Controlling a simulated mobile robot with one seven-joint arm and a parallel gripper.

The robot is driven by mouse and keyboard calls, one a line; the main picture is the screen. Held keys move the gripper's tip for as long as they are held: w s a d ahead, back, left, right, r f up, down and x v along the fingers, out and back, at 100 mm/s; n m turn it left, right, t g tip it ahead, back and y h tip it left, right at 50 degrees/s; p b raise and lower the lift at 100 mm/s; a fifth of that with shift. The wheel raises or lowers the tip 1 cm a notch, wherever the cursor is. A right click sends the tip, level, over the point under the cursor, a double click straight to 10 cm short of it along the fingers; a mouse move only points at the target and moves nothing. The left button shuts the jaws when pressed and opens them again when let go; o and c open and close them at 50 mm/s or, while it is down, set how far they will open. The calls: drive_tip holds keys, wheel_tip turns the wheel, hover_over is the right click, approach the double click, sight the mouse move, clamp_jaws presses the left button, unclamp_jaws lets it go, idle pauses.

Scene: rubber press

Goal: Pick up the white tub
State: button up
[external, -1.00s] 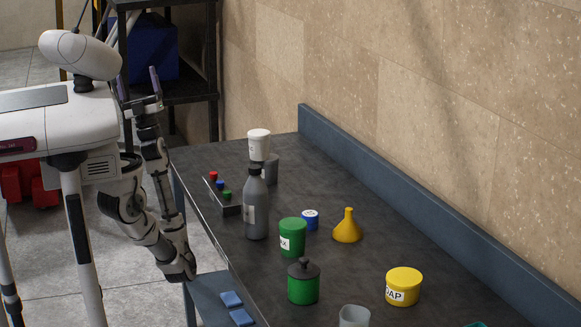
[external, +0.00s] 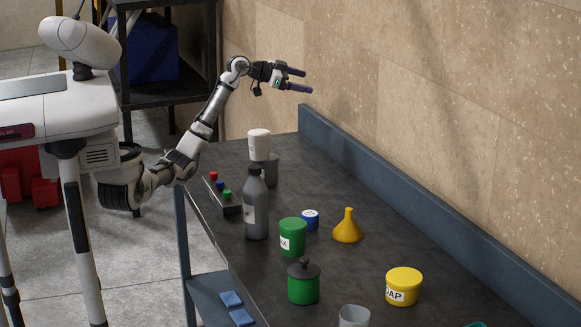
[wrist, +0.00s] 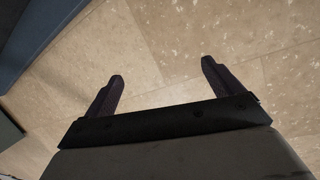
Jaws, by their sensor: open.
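The white tub (external: 259,144) stands upright at the far end of the dark bench in the external view. It appears to rest on a grey cup (external: 271,170), though the grey bottle in front hides part of the contact. My gripper (external: 306,81) is open and empty, raised above and to the right of the tub in the picture, with its fingers pointing toward the wall. In the wrist view my two fingers (wrist: 162,80) are spread apart with only wall tiles beyond them. The tub is not in the wrist view.
A grey bottle (external: 256,208) stands close in front of the tub. A rack with coloured buttons (external: 220,190) lies to its left. A green tub (external: 292,237), yellow funnel (external: 347,227) and yellow tub (external: 404,286) stand nearer. The tiled wall (external: 430,120) runs along the right.

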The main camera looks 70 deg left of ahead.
wheel_tip(320, 180, down, 4)
drive_tip(key=m+g, duration=0.2)
drive_tip(key=g, duration=0.2)
drive_tip(key=m+g, duration=0.3)
drive_tip(key=g, duration=0.6)
approach(255, 132)
drive_tip(key=shift+w+d+y, duration=0.15)
drive_tip(key=shift+d+y, duration=0.15)
drive_tip(key=shift+d, duration=0.3)
drive_tip(key=f, duration=0.7)
drive_tip(key=shift+w+d+b, duration=0.25)
drive_tip(key=shift+w+b, duration=0.05)
drive_tip(key=shift+b, duration=0.05)
drive_tip(key=shift+w+d+f+p, duration=0.1)
drive_tip(key=shift+w+f+p, duration=0.2)
drive_tip(key=shift+f, duration=0.8)
drive_tip(key=shift+w+d+f+p, duration=0.15)
drive_tip(key=shift+f+p, duration=0.25)
drive_tip(key=shift+f, duration=0.65)
drive_tip(key=shift+w+f+p, duration=0.3)
drive_tip(key=shift+f+p, duration=0.05)
drive_tip(key=shift+f, duration=0.75)
drive_tip(key=shift+c, duration=0.4)
